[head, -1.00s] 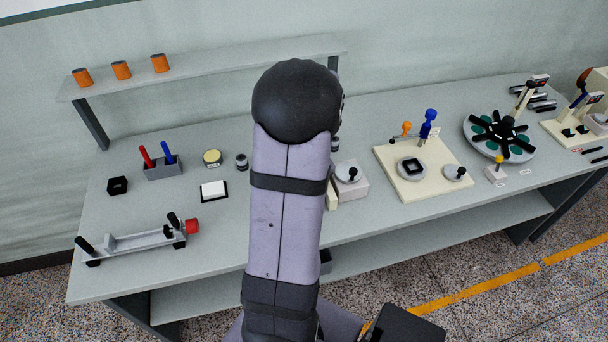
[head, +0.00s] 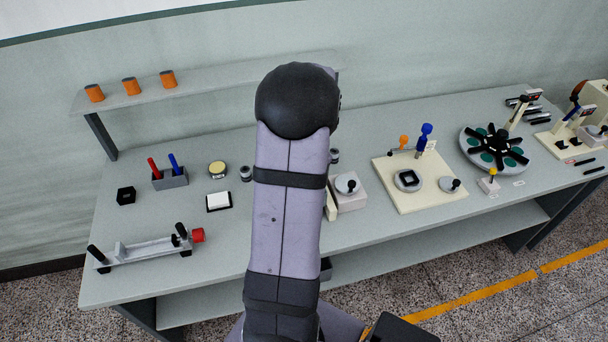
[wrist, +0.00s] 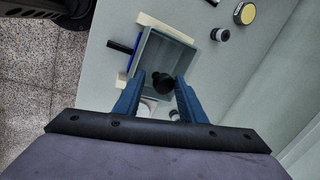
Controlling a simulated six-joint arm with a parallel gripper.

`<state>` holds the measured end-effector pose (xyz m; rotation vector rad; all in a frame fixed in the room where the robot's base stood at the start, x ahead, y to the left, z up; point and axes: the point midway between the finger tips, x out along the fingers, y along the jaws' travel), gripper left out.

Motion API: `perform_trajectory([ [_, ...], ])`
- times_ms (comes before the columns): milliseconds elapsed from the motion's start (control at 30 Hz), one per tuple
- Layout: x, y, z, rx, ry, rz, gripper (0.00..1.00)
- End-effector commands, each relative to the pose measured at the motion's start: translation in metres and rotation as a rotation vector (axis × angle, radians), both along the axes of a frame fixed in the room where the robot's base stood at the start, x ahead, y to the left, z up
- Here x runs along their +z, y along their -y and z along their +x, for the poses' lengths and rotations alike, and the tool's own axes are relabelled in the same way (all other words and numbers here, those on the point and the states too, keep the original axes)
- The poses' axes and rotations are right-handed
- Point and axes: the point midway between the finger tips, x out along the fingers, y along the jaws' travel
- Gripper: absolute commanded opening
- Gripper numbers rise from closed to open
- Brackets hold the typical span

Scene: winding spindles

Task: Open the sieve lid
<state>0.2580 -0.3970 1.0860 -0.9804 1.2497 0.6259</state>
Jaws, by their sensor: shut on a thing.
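In the wrist view my gripper (wrist: 158,84), with its blue fingers, is shut on a black knob (wrist: 162,81). The knob stands in front of a box-shaped sieve (wrist: 150,42) with cream edges and a grey-green panel. I cannot tell whether that panel is the lid or the inside of the box. A black handle (wrist: 120,48) sticks out at the box's left side. In the head view my arm hides the gripper and most of the sieve. Only a cream edge (head: 331,208) shows at the arm's right side.
A grey block with a round dial (head: 347,190) stands close right of my arm. A cream board (head: 415,195) lies farther right.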

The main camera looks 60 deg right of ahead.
Motion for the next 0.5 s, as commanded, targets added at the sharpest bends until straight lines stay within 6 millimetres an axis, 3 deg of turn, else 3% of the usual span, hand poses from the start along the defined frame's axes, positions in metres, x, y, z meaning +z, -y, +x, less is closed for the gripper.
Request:
perform_trajectory([
  [33,0.015,0.016,0.011,-0.005,0.019,-0.041,0.0],
  [100,0.019,0.02,0.016,-0.004,0.019,-0.04,0.0],
  [500,0.032,0.048,0.047,0.0,0.016,-0.033,0.0],
])
